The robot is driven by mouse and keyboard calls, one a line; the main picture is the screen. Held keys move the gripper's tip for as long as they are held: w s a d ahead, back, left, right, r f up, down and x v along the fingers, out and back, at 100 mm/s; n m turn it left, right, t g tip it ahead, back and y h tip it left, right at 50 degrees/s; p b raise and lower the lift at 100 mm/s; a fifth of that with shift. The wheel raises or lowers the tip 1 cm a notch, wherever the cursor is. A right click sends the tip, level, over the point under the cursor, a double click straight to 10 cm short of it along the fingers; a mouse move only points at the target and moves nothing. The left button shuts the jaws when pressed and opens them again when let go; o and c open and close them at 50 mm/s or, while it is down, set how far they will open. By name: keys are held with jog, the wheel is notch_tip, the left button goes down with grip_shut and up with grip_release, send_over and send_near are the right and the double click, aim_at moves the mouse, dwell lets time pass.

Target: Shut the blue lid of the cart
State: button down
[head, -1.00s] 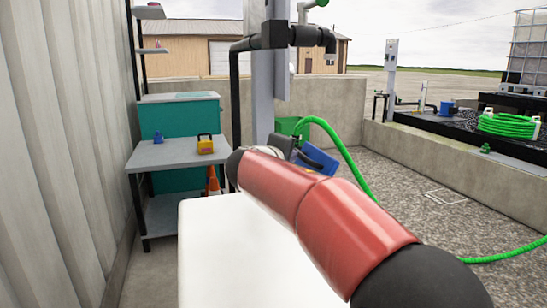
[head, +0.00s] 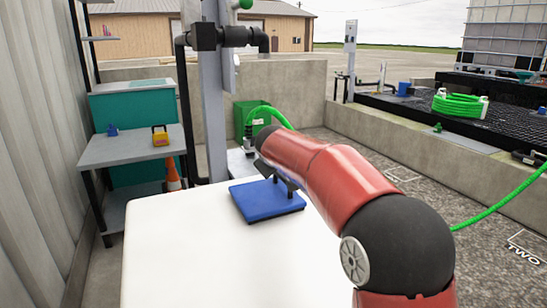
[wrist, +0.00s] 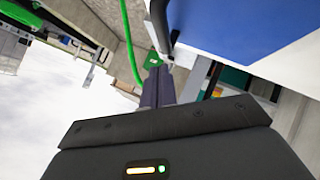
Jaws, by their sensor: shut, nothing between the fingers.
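The blue lid (head: 250,210) lies flat, or nearly so, on the white top of the cart (head: 175,255) in the head view. I see no gap under its near edge. A dark handle (head: 284,184) stands up from it. The lid fills the top right of the wrist view (wrist: 235,25), with white cart surface beside it and a dark handle (wrist: 160,22) at its left. My gripper (wrist: 157,72) is shut and empty, its fingertips close to the handle; I cannot tell whether they touch. In the head view my red arm mostly hides it.
A grey pole with black pipes (head: 212,110) stands just behind the cart. A grey side table (head: 125,148) with small items and an orange cone (head: 172,178) is at the left. A green hose (head: 490,207) runs along the ground at the right.

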aim_at(285, 179)
jog(key=shift+w+d+f+b, duration=0.3)
jog(key=shift+d+f, duration=0.2)
jog(key=shift+f, duration=0.25)
jog(key=shift+w+d+f+b, duration=0.15)
jog(key=shift+d+f+b, duration=0.3)
jog(key=shift+f, duration=0.25)
jog(key=shift+d+f, duration=0.1)
jog(key=shift+f, duration=0.05)
